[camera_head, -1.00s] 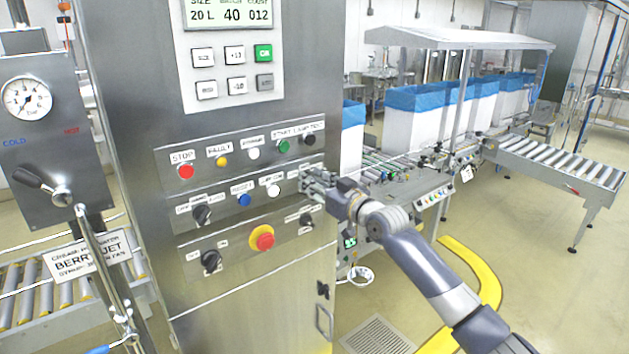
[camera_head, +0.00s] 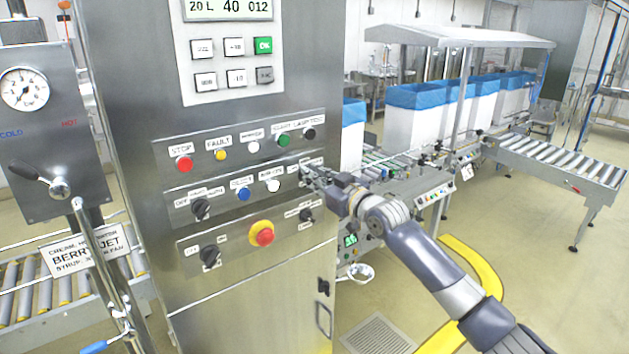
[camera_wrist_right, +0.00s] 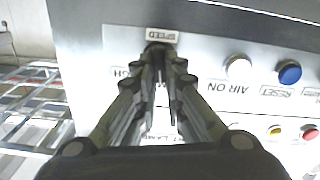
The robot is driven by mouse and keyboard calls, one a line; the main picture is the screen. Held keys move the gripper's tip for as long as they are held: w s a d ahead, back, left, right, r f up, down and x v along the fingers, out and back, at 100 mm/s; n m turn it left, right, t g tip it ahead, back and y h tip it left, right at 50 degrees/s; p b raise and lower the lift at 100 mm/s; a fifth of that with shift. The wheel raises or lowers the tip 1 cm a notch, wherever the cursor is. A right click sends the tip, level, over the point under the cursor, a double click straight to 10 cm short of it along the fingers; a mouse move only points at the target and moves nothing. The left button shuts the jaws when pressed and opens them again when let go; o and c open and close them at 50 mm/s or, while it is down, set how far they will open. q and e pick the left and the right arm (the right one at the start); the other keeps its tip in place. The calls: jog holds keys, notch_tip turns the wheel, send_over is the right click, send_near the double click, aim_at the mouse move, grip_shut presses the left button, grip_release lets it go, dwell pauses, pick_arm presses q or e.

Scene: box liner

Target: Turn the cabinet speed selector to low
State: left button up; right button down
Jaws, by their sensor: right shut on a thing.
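The cabinet speed selector is a small dark knob (camera_wrist_right: 158,47) at the right end of the middle switch row. In the right wrist view it shows only in part, under an upside-down SPEED label (camera_wrist_right: 162,36). My right gripper (camera_head: 309,177) is at the cabinet face with its fingers shut on this knob; its fingertips also show in the right wrist view (camera_wrist_right: 159,58). A partly covered label ending in "GH" (camera_wrist_right: 121,71) is left of the fingers there. The fingers hide the knob's pointer, so its setting cannot be told. My left gripper is out of view.
On the steel cabinet (camera_head: 265,105), a white button (camera_head: 273,185) and a blue button (camera_head: 244,194) are left of my gripper. A red emergency stop (camera_head: 264,237) and a black knob (camera_head: 305,214) are below.

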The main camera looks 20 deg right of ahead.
jog(key=shift+s+a+f+n, duration=0.1)
jog(key=shift+a+n, duration=0.05)
jog(key=shift+n, duration=1.6)
jog(key=shift+a+f+n, duration=0.1)
jog(key=shift+n, duration=1.65)
jog(key=c, duration=1.7)
grip_release()
jog(key=v, duration=1.2)
